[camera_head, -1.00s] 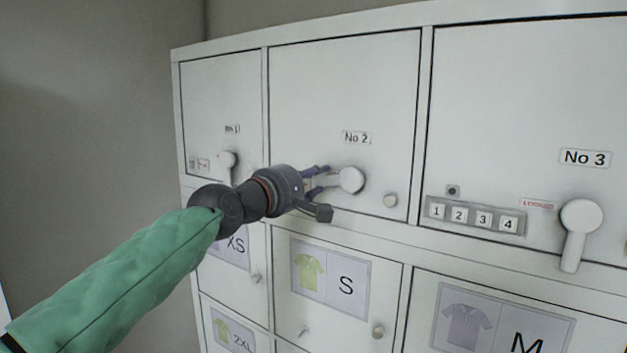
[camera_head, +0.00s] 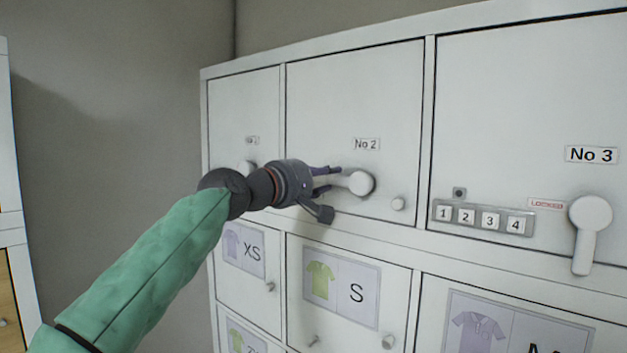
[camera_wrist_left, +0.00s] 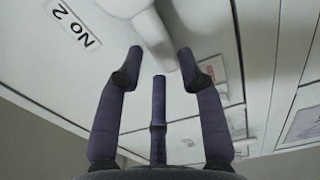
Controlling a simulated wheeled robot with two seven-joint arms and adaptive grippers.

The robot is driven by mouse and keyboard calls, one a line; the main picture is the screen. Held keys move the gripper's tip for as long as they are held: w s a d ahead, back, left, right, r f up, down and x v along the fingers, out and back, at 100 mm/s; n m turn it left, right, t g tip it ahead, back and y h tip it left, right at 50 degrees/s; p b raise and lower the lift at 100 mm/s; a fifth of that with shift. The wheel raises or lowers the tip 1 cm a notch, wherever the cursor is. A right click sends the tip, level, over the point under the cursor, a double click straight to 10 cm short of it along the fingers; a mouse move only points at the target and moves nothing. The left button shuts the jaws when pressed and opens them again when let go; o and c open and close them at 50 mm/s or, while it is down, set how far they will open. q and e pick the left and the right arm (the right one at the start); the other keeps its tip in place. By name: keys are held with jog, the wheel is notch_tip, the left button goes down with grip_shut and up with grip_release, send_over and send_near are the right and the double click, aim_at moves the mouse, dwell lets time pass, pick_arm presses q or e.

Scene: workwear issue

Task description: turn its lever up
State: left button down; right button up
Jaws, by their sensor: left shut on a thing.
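The No 2 locker door (camera_head: 330,110) is closed. Its white lever (camera_head: 361,184) has a round hub and points left, about level, in the head view. My left gripper (camera_head: 334,181) is at the lever, its dark purple fingers shut on the lever's arm. In the left wrist view the lever (camera_wrist_left: 153,35) runs down from its hub at the top to between the fingertips (camera_wrist_left: 161,58). The lever's end is partly hidden by the fingers in the head view. My right gripper is in neither view.
The No 3 door has a keypad (camera_head: 483,217) and a lever hanging down (camera_head: 587,235). Size-labelled doors (camera_head: 343,285) lie below. Another cabinet (camera_head: 15,240) shows at the left edge.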

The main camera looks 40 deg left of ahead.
aim_at(338, 180)
pick_arm(q)
jog(key=shift+w+d+f, duration=0.5)
jog(key=shift+d+f, duration=0.05)
jog(key=shift+f, duration=0.05)
jog(key=c, duration=0.9)
grip_release()
jog(key=shift+d+h, duration=0.1)
jog(key=shift+h, duration=0.2)
jog(key=shift+c, duration=0.2)
jog(key=shift+w+d+r, duration=0.15)
jog(key=shift+w+d, duration=0.65)
jog(key=shift+d, duration=0.25)
jog(key=shift+s, duration=0.1)
jog(key=shift+s+a+r, duration=0.1)
jog(key=shift+s+a, duration=0.05)
jog(key=shift+a, duration=0.2)
jog(key=shift+s+a, duration=0.1)
jog(key=shift+a, duration=0.35)
jog(key=shift+s+d+r, duration=0.1)
jog(key=shift+s+d, duration=0.1)
jog(key=shift+s, duration=0.4)
jog(key=s+a, duration=0.1)
jog(key=s, duration=0.9)
jog(key=shift+s+a, duration=0.2)
jog(key=shift+s, duration=0.2)
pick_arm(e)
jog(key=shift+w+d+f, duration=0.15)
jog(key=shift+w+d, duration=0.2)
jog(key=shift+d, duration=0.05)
